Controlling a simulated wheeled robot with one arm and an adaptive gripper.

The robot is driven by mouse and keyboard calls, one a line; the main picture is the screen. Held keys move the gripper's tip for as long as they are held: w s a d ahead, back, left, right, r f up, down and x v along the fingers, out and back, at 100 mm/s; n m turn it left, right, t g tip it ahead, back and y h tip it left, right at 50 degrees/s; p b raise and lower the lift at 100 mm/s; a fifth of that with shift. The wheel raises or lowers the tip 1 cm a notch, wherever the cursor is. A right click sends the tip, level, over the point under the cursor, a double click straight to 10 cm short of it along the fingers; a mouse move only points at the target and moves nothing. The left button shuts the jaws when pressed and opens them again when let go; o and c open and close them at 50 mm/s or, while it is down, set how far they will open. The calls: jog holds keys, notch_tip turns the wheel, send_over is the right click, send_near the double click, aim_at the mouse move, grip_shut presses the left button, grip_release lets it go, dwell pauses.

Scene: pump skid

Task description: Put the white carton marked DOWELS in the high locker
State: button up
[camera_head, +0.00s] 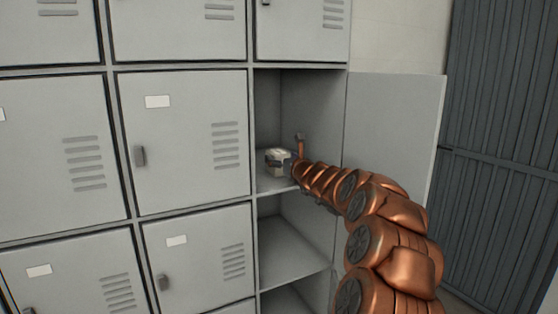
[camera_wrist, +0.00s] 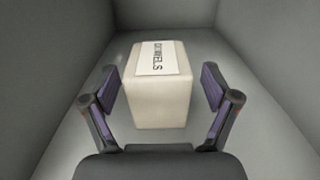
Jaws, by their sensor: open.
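The white carton (camera_wrist: 158,100) marked DOWELS stands upright on the floor of an open locker compartment (camera_head: 312,100), its label on top in the wrist view. In the head view the carton (camera_head: 277,156) shows small near the compartment's front, partly hidden by my gripper. My gripper (camera_wrist: 162,95) is open, with one finger on each side of the carton. In the wrist view a gap shows between each finger pad and the carton. The compartment's door (camera_head: 397,125) stands open to the right.
Closed grey lockers (camera_head: 185,140) fill the left. Open compartments (camera_head: 290,250) lie below the carton's compartment. A dark corrugated panel (camera_head: 505,130) stands at the right. My arm reaches in beside the open door. The compartment walls stand close on both sides.

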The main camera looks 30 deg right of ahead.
jog(key=shift+s+a+b, duration=0.15)
jog(key=shift+s+b, duration=0.35)
jog(key=shift+s, duration=1.1)
jog(key=shift+s+a+b, duration=0.2)
jog(key=shift+s+b, duration=0.3)
jog(key=shift+s, duration=1.1)
jog(key=shift+s+a+b, duration=0.15)
jog(key=shift+s+b, duration=0.35)
jog(key=shift+s, duration=1.1)
